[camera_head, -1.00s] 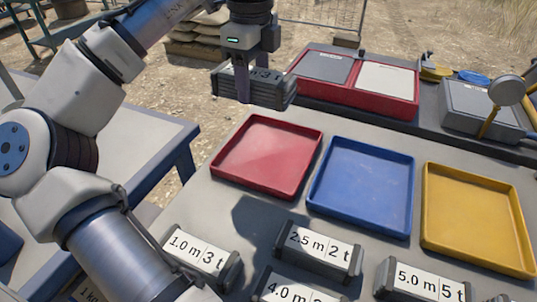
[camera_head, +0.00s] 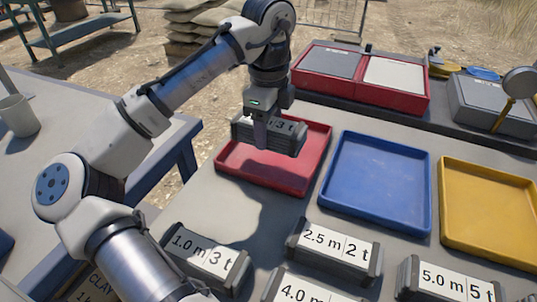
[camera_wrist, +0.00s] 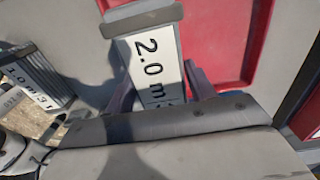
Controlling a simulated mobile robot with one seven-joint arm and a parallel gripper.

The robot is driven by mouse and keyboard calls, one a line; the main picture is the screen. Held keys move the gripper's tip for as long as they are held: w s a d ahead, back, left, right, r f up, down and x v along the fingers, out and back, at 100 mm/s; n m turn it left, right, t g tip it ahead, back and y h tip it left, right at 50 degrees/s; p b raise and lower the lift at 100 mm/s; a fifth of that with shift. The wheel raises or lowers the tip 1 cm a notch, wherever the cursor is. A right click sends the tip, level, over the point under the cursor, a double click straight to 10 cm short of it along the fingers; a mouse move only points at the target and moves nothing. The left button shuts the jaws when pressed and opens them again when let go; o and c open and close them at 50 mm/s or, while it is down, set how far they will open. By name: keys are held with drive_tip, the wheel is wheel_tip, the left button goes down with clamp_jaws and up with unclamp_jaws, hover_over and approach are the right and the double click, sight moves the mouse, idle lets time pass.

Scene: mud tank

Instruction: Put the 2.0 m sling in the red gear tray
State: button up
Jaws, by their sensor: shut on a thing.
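The 2.0 m sling is a grey bundle with dark end blocks and a white label (camera_wrist: 152,65); "2.0 m" reads clearly in the wrist view. My gripper (camera_head: 262,140) is shut on this sling (camera_head: 287,138) and holds it by the middle. In the head view the sling hangs over the back left part of the red gear tray (camera_head: 308,172), apparently above its floor, with a shadow below. The tray looks empty. Its red floor also shows in the wrist view (camera_wrist: 222,40). The sling and my gripper hide part of the tray's back left rim.
An empty blue tray (camera_head: 374,188) and yellow tray (camera_head: 488,212) stand to the right. In front lie slings marked 1.0 m (camera_head: 200,258), 2.5 m (camera_head: 334,249), 4.0 m (camera_head: 298,289) and 5.0 m (camera_head: 449,283). A red two-lidded case (camera_head: 361,78) stands behind.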

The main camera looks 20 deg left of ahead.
sight(268, 164)
drive_tip(key=shift+f, duration=3.3)
drive_tip(key=shift+f, duration=0.1)
drive_tip(key=o, duration=1.2)
wheel_tip(268, 164, up, 12)
drive_tip(key=shift+r+p, duration=0.15)
drive_tip(key=shift+p, duration=0.35)
